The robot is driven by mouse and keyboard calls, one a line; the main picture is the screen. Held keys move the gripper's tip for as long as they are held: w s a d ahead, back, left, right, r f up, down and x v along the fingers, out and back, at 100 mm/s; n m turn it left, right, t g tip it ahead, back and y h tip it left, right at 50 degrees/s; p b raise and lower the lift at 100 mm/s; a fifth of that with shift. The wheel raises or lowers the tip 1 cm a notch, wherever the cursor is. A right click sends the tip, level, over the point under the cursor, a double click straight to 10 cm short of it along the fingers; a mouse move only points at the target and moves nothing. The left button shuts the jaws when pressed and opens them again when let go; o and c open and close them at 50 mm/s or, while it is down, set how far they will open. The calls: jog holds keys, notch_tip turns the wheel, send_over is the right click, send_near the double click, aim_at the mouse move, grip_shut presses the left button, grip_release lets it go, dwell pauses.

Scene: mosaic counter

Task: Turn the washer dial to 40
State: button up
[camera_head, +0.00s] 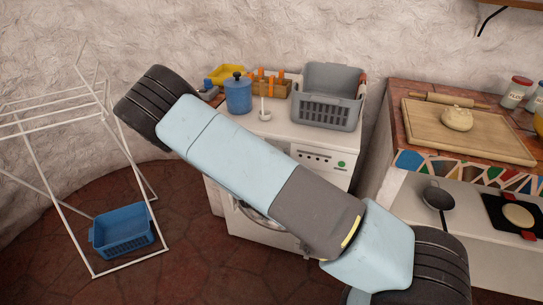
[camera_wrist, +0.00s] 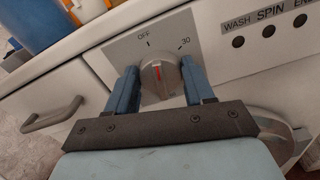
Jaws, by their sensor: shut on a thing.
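The washer dial (camera_wrist: 161,79) is a grey round knob with a red pointer line on a grey plate. The pointer points up and slightly left, roughly toward the OFF mark (camera_wrist: 144,36). The 30 mark (camera_wrist: 184,42) is at the upper right. A 40 mark cannot be made out; the lower plate is hidden by my gripper. My gripper (camera_wrist: 160,70) has its two blue fingers on either side of the dial and is shut on it. In the head view the white washer (camera_head: 283,134) is partly covered by my arm, and the dial and gripper are hidden.
On the washer stand a blue pot (camera_head: 238,95) and a grey basket (camera_head: 327,97). A counter with a wooden board (camera_head: 480,137) is at the right. A white drying rack (camera_head: 62,205) and blue basket (camera_head: 123,231) stand at the left. A drawer handle (camera_wrist: 52,115) shows left of the dial.

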jog(key=m, duration=1.6)
jog(key=shift+w+d+f+m, duration=0.1)
jog(key=shift+d+f+m, duration=0.1)
jog(key=shift+m, duration=0.1)
jog(key=m, duration=0.4)
jog(key=shift+f+m, duration=0.2)
jog(key=shift+m, duration=0.1)
jog(key=shift+a, duration=0.1)
jog(key=o, duration=1)
